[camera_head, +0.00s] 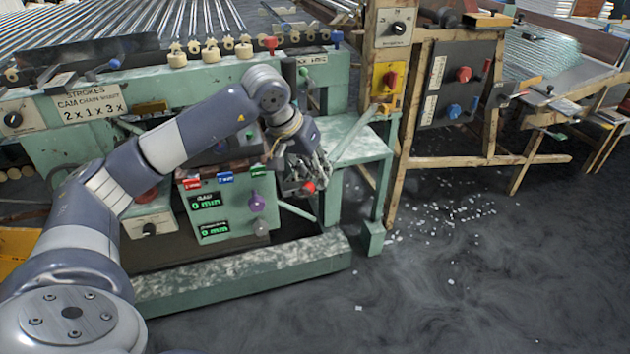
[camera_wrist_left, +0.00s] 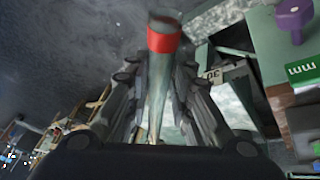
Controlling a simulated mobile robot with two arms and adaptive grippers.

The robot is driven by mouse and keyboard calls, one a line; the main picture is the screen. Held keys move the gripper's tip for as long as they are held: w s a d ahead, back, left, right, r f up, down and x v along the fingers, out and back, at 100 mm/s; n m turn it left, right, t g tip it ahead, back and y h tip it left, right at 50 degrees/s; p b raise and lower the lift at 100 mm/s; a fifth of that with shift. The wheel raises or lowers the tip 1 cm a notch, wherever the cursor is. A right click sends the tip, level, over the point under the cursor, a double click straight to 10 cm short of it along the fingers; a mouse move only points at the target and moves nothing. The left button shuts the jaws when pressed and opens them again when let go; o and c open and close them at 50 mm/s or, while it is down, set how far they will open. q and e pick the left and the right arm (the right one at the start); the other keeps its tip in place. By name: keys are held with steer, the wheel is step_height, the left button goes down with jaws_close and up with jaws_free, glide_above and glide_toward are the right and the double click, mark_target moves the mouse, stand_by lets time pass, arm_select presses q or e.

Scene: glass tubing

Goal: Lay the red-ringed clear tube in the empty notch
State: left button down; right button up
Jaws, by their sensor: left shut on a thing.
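My left gripper (camera_head: 312,178) is in front of the green machine, beside its small side table. It is shut on the red-ringed clear tube (camera_wrist_left: 158,85). In the left wrist view, the tube runs between the two fingers (camera_wrist_left: 160,105), with its red ring (camera_wrist_left: 163,41) beyond them near the top. The red ring also shows in the head view (camera_head: 309,187), just below the fingers. A pale tube-like length (camera_head: 356,128) slants over the side table; I cannot tell if it belongs to the held tube. I cannot pick out the empty notch. My right gripper is not in view.
The green machine (camera_head: 240,268) has a control box with a purple knob (camera_head: 256,202) close to the gripper's left. The green side table (camera_head: 362,150) and a wooden frame (camera_head: 397,180) stand to the right. Glass bits (camera_head: 430,225) litter the open floor.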

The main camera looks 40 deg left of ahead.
arm_select(q)
step_height(320, 180, down, 3)
steer(key=shift+f+b, duration=0.15)
steer(key=shift+b, duration=0.15)
steer(key=c, duration=1.8)
jaws_free()
steer(key=shift+f, duration=0.1)
steer(key=shift+c, duration=0.2)
steer(key=o, duration=0.4)
